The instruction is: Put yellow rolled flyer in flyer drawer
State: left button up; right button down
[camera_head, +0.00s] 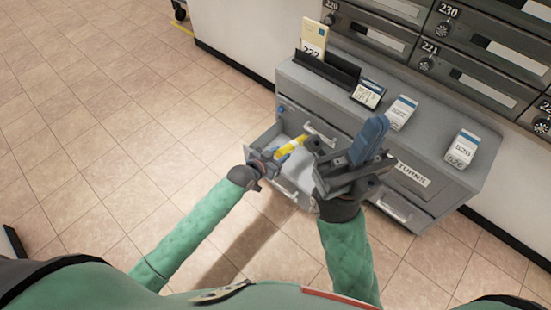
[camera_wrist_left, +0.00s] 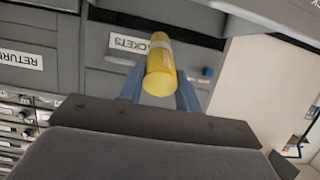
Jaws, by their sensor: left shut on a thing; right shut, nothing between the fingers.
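The yellow rolled flyer (camera_head: 291,148) is held by my left gripper (camera_head: 279,157) over an open grey drawer (camera_head: 263,140) of the cabinet. In the left wrist view the flyer (camera_wrist_left: 160,66) sits between the two blue fingers (camera_wrist_left: 160,92), with one round end facing the camera. The drawer holds something pale, and its front is partly hidden by my left gripper. My right gripper (camera_head: 371,139) is shut and empty, raised in front of the cabinet to the right of the open drawer.
The grey cabinet (camera_head: 455,185) carries a dark holder (camera_head: 326,68) with envelopes and several small boxes on top. A lower drawer is labelled RETURNS (camera_head: 412,174). Numbered mailboxes (camera_head: 470,45) line the wall behind. The tiled floor (camera_head: 110,120) at left is clear.

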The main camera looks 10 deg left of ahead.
pick_arm(q)
jog(key=shift+w+d+f, duration=0.1)
jog(key=shift+w+f, duration=0.15)
jog(key=shift+f, duration=0.2)
jog(key=shift+w+d+f+b, duration=0.1)
jog(key=shift+w+f+b, duration=0.05)
jog(key=shift+f, duration=0.25)
jog(key=shift+w+d+f+b, duration=0.1)
jog(key=shift+f+b, duration=0.05)
jog(key=shift+f, duration=0.25)
jog(key=shift+w+d+f+b, duration=0.2)
jog(key=shift+w+f+b, duration=0.05)
jog(key=shift+f, duration=0.4)
jog(key=shift+w+d+f+b, duration=0.15)
jog(key=shift+w+f+b, duration=0.1)
jog(key=shift+f, duration=0.4)
jog(key=o, duration=1)
jog(key=shift+o, duration=0.2)
jog(key=shift+s, duration=0.15)
